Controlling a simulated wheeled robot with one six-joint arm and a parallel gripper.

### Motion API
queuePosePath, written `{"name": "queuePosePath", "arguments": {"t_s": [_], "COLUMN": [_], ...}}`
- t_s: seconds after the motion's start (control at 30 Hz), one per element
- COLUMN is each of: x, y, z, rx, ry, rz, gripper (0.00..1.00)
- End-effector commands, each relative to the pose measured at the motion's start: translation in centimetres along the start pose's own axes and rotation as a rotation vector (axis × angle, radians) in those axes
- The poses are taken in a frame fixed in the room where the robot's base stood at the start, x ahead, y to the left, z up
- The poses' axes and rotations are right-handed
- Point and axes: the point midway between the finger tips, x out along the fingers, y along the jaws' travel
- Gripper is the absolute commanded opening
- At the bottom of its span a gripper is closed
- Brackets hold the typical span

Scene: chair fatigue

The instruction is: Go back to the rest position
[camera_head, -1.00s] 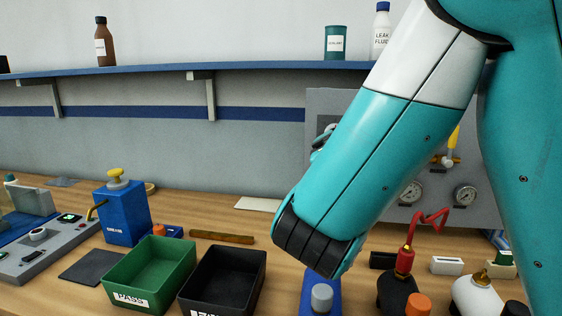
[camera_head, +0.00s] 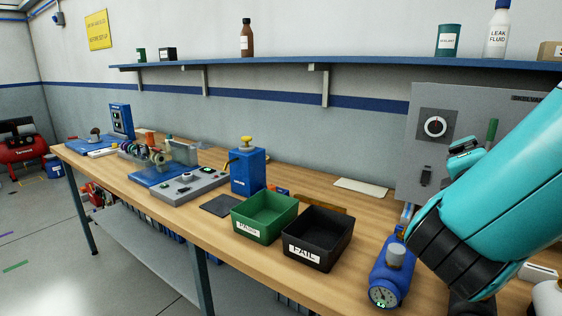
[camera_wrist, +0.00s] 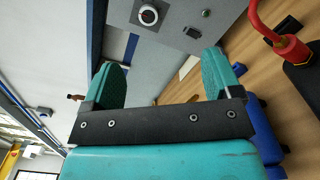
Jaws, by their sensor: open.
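My gripper (camera_wrist: 165,82) shows in the wrist view with its two teal fingers spread apart and nothing between them. Beyond the fingers are the grey panel (camera_wrist: 170,15) and part of the wooden bench top. In the head view my teal arm fills the right side, in front of the panel (camera_head: 470,110) and above the bench's right end.
A blue gauge device (camera_head: 388,272) stands close below my arm. The green PASS bin (camera_head: 240,228) and black FAIL bin (camera_head: 322,262) are left of it, both empty. A shelf (camera_head: 300,67) with bottles runs above. A red-topped tool (camera_wrist: 292,50) shows in the wrist view.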

Motion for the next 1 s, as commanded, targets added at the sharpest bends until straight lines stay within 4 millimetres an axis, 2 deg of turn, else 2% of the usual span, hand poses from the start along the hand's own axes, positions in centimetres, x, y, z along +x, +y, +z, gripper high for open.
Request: {"name": "queuePosePath", "arguments": {"t_s": [0.07, 0.37, 0.53, 0.67, 0.77, 0.87, 0.97, 1.0], "x": [-0.1, -0.3, -0.9, -2.1, -3.9, -6.8, -11.4, -13.5], "y": [0.0, -3.1, -5.7, -8.0, -9.6, -10.8, -10.9, -10.6], "z": [-0.1, -1.1, -1.9, -3.1, -4.4, -6.1, -7.9, -8.4], "rx": [0.003, 0.192, 0.342, 0.491, 0.623, 0.77, 0.908, 0.945], "ry": [0.003, 0.052, 0.081, 0.114, 0.145, 0.189, 0.253, 0.282], "rz": [-0.001, -0.179, -0.337, -0.506, -0.667, -0.879, -1.144, -1.249], "gripper": [0.84, 0.84, 0.84, 0.84, 0.84, 0.84, 0.84, 0.84]}}
